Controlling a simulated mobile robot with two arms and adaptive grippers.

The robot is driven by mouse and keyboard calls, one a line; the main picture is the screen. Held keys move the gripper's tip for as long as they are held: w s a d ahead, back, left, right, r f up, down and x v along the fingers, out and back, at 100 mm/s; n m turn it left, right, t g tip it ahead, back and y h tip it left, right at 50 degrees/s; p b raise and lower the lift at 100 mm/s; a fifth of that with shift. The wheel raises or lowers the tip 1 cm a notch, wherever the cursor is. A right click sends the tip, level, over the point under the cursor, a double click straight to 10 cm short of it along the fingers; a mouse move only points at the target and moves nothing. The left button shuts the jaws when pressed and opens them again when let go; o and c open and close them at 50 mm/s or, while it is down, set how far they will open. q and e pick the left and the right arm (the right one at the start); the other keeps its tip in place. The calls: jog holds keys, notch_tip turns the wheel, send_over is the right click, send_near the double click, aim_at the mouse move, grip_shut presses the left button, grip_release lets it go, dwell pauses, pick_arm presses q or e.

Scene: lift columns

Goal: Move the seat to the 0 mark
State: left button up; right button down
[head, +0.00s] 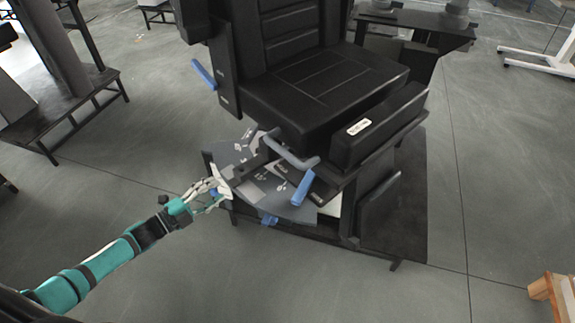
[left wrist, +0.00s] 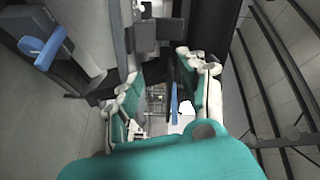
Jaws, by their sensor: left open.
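The black seat (head: 315,85) stands at upper centre of the head view, on a dark base with grey marked plates (head: 250,185) below it. The marks are too small to read. A blue-gripped lever (head: 303,188) sticks out under the seat front, and another blue handle (head: 203,73) is at its left side. My left gripper (head: 217,187) is open at the left edge of the plates, by a small blue part. In the left wrist view, a thin blue piece (left wrist: 175,103) shows between the open fingers (left wrist: 160,75); contact cannot be told. My right gripper is out of view.
A black footrest-like panel (head: 383,208) stands at the right of the base. Dark benches (head: 70,110) stand at left, and a dark table (head: 425,25) is behind the seat. A wooden item (head: 553,290) is at lower right. The grey floor in front is clear.

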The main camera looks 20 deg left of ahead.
aim_at(285, 150)
pick_arm(q)
jog(key=s+d+r+m+g+h+b, duration=0.2)
jog(key=d+r+m+g+h, duration=0.25)
jog(key=r+m+h, duration=0.4)
jog(key=shift+m+t+y, duration=0.25)
jog(key=shift+t+y, duration=0.2)
jog(key=shift+y, duration=0.3)
jog(key=x, duration=0.6)
jog(key=r+p+x, duration=0.1)
jog(key=x, duration=1)
jog(key=shift+w+d+r, duration=0.1)
jog(key=shift+w+r, duration=0.1)
jog(key=shift+r, duration=0.1)
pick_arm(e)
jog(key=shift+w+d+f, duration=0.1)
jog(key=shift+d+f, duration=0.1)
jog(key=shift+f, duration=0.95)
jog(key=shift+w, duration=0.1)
pick_arm(q)
jog(key=c, duration=0.4)
grip_shut()
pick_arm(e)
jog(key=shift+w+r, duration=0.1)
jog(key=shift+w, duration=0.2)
pick_arm(q)
jog(key=shift+f, duration=0.1)
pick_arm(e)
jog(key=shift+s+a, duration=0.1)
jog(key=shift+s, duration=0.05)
